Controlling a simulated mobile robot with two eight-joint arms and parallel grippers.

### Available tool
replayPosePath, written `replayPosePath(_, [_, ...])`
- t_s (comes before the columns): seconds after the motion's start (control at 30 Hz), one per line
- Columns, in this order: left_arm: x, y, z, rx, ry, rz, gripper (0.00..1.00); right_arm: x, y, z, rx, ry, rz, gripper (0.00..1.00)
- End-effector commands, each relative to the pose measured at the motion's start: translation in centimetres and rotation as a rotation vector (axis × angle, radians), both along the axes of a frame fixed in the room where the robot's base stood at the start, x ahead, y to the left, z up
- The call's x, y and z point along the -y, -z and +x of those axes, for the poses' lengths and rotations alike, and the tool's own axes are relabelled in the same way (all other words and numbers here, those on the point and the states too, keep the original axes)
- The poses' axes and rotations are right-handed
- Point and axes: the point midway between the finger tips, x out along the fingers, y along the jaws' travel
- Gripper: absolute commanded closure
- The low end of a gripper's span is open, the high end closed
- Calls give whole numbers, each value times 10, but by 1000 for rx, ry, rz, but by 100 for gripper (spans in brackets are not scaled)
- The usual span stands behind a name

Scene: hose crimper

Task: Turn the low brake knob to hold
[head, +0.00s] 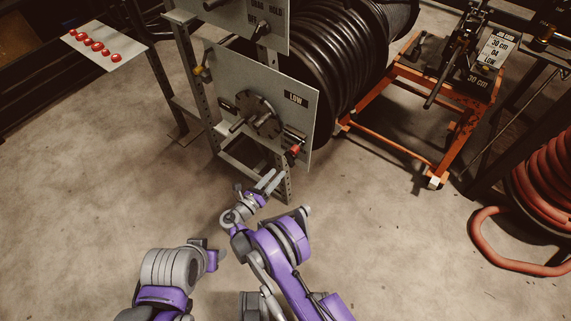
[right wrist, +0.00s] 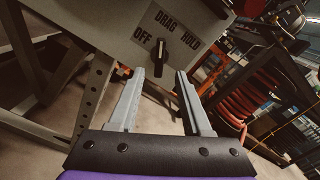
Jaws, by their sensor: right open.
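A black brake knob (right wrist: 159,61) sits on a grey panel below the words OFF, DRAG and HOLD in the right wrist view. It stands nearly upright, its top end toward DRAG. My right gripper (right wrist: 160,90) is open and empty, the knob showing between its fingers and beyond their tips. In the head view my right gripper (head: 271,181) is just below the lower panel (head: 230,70), labelled LOW. An upper panel (head: 232,12) there also has a knob (head: 262,29) with DRAG, HOLD and OFF.
The lower panel carries a dark disc (head: 256,114) with protruding handles and a red-tipped part (head: 294,150). A perforated post (right wrist: 91,96) stands left in the wrist view. An orange cart (head: 400,147) and red hose (head: 535,264) are to the right. The front floor is clear.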

Motion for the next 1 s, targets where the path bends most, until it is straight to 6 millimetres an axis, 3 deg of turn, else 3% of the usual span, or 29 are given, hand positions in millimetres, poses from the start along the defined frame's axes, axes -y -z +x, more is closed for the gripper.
replayPosePath(0.3, [0, 5, 1, -2, 0, 0, 48, 32, 1, 43, 0, 0, 2, 51])
replayPosePath(0.73, [0, 6, 1, -2, 0, 0, 48, 38, 0, 52, 0, 0, 2, 51])
replayPosePath(1.0, [0, 6, 1, -2, 0, 0, 48, 38, 0, 52, 0, 0, 2, 98])
